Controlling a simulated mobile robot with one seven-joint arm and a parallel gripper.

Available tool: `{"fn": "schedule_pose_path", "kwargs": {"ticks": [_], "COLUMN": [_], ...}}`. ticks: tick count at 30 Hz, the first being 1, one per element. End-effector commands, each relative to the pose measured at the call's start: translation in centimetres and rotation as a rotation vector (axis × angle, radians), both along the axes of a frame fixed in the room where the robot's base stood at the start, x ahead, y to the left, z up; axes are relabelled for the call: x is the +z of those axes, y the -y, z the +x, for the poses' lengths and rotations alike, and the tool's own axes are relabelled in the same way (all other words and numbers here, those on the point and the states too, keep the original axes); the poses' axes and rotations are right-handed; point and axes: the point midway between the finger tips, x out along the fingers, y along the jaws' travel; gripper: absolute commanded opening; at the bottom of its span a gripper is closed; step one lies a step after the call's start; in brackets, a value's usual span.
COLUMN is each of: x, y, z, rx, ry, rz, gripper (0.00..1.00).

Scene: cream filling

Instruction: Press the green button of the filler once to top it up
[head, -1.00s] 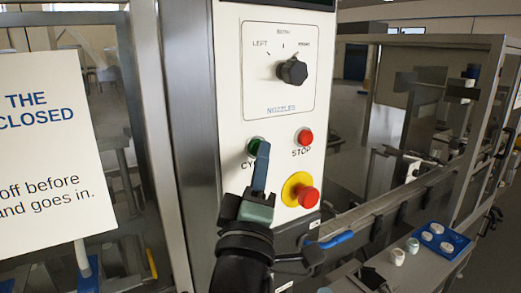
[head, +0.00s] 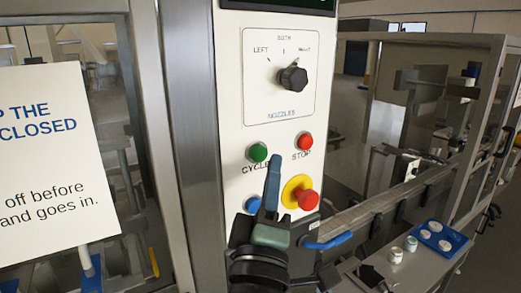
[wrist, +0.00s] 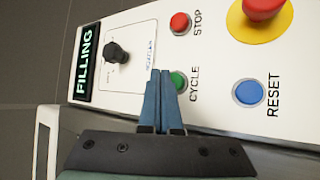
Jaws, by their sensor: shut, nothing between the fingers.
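The filler's white control panel (head: 230,100) stands upright in front of me. Its green button (head: 257,152), labelled CYCLE, is fully visible in the head view. In the wrist view the green button (wrist: 179,81) is just beside the fingertips, partly covered by the fingers. My gripper (head: 274,158) is shut and empty, its blue fingers together. In the head view the tips appear just right of the green button; contact cannot be seen. The display (wrist: 86,58) reads FILLING in the wrist view.
A red STOP button (head: 305,141) is right of the green one. A red emergency knob (head: 308,200) on yellow and a blue RESET button (head: 253,205) sit lower. A black nozzle knob (head: 293,77) is above. A blue tray (head: 452,254) lies at the right.

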Motion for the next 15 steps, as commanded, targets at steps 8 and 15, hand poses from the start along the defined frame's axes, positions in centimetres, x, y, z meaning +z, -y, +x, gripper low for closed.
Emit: {"fn": "schedule_pose_path", "kwargs": {"ticks": [8,15], "x": [0.4,0.1], "y": [1.7,2.2], "z": [-2.3,-3.0], "rx": [-0.001,0.0], "ry": [-0.002,0.001], "rz": [0.001,0.001], "gripper": [0.0,0.0]}}
